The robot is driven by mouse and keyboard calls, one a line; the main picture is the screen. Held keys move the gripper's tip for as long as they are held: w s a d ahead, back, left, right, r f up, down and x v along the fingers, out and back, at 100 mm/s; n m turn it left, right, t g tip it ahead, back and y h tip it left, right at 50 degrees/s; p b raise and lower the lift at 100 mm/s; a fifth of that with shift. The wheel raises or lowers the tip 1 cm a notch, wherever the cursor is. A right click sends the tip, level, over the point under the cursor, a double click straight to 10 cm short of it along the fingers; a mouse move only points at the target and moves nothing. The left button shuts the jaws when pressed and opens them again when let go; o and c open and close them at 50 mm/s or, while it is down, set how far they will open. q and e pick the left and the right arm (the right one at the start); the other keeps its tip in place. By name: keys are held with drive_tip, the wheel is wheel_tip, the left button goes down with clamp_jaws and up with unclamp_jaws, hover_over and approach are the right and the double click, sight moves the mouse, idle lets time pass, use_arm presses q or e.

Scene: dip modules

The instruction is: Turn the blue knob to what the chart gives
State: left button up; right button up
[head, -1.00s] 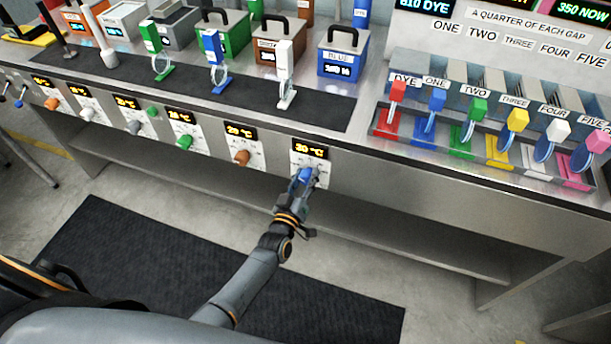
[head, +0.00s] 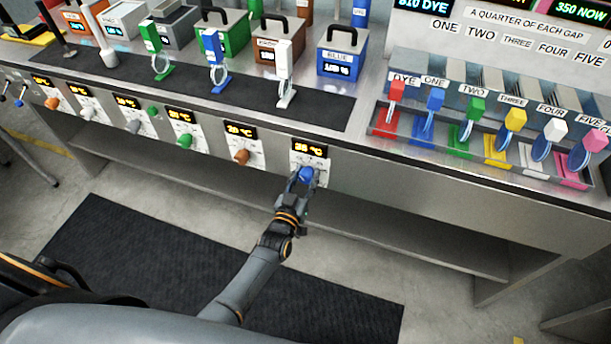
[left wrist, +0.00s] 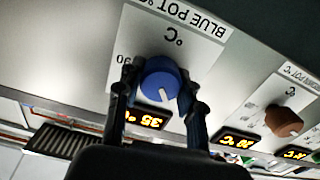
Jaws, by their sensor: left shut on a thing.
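The blue knob (head: 306,174) sits on a white plate on the bench's front panel, at the right end of the row of knobs. In the left wrist view, the blue knob (left wrist: 160,82) has a white pointer line, and the upside-down plate label reads BLUE POT. My left gripper (head: 301,183) has its fingers on both sides of the knob. In the left wrist view, my left gripper (left wrist: 155,88) is shut on it. The knob's display (left wrist: 145,119) seems to read 35 °C. The chart is not clearly identifiable. My right gripper is not in view.
A brown knob (head: 241,156) and other knobs line the panel to the left. The blue pot (head: 340,62) stands on the bench above. Coloured dippers stand in a rack (head: 378,140) at the right. Signs include A QUARTER OF EACH GAP (head: 526,26).

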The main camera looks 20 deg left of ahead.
use_arm(q)
drive_tip(key=o, duration=1.2)
drive_tip(key=s, duration=1.2)
drive_tip(key=shift+a, duration=0.2)
